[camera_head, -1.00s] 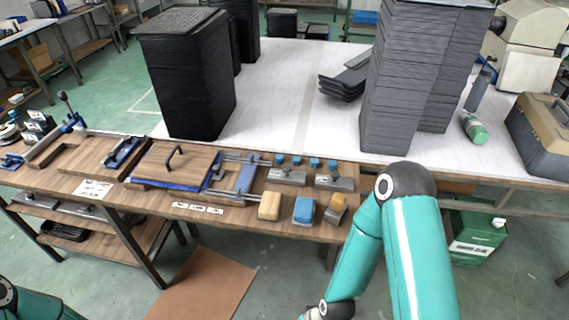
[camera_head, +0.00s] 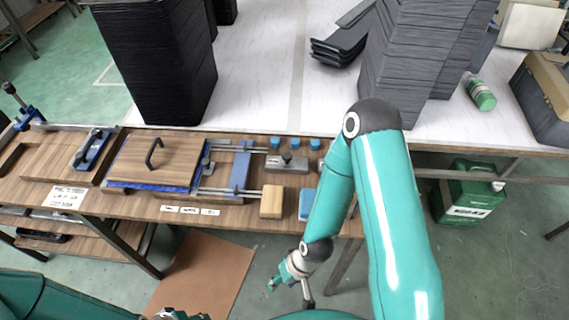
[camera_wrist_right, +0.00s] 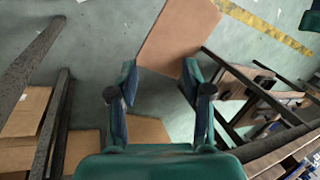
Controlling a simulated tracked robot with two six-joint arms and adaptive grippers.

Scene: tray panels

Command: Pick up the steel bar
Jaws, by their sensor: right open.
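A grey steel bar with a dark knob (camera_head: 287,164) lies on the wooden bench top, right of the clamp frame. A second similar grey piece shows only its edge behind my right arm; I cannot tell which of the two is the steel bar. My right gripper (camera_head: 289,292) hangs in front of the bench, below its top and away from the bars. In the right wrist view its fingers (camera_wrist_right: 160,82) are spread and empty over the floor. Part of my left gripper (camera_head: 178,315) shows at the bottom edge; its fingers are not clear.
A yellow block (camera_head: 271,202) and a blue block (camera_head: 306,204) sit at the bench's front edge. A wooden panel with a handle (camera_head: 150,172) lies left. Black tray stacks (camera_head: 155,70) stand on the white table behind. A brown mat (camera_head: 205,275) lies on the floor.

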